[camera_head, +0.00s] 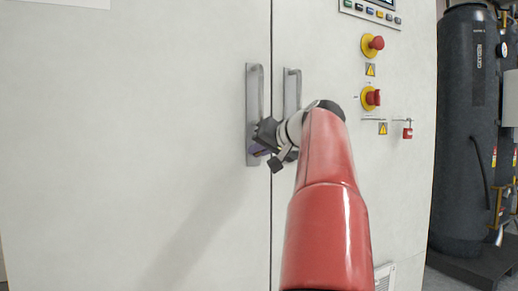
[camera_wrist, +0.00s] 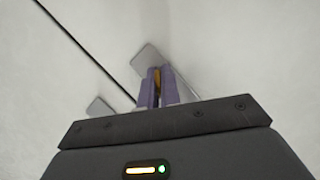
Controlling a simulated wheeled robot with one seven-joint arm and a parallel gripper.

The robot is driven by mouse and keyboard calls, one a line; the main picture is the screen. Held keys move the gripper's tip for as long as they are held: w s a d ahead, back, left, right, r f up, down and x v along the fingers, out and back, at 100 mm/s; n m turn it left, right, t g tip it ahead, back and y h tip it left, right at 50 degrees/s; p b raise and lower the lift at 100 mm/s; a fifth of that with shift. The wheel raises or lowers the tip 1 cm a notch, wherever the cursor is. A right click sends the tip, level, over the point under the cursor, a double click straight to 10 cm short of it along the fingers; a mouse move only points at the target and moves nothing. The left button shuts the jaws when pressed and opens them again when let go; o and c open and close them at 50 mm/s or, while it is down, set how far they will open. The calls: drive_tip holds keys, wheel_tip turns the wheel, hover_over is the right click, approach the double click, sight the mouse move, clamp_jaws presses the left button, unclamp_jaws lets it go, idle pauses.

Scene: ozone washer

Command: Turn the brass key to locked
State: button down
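The brass key (camera_wrist: 157,75) shows as a small gold sliver between the two purple fingertips in the wrist view. In the head view the key is hidden behind my gripper (camera_head: 262,146). My gripper is at the lower part of the left door handle's plate (camera_head: 252,100), and it also shows in the wrist view (camera_wrist: 158,84). The fingers are close together, with the brass filling the narrow gap between them. The key's turned position cannot be told clearly.
The right door handle (camera_head: 291,92) stands just right of the door seam. Further right on the white cabinet (camera_head: 140,80) are a red emergency button (camera_head: 375,42), a red rotary switch (camera_head: 373,97) and a red padlock (camera_head: 407,133). A dark tank (camera_head: 465,130) stands at the far right.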

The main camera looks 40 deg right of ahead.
drive_tip(key=n+g+h, duration=0.1)
drive_tip(key=n+h, duration=0.1)
drive_tip(key=n, duration=0.2)
drive_tip(key=shift+h, duration=0.4)
idle(0.4)
drive_tip(key=c, duration=1.6)
unclamp_jaws()
drive_tip(key=v, duration=0.7)
drive_tip(key=shift+s+a+r, duration=0.1)
drive_tip(key=shift+s+a, duration=0.05)
drive_tip(key=shift+s, duration=0.2)
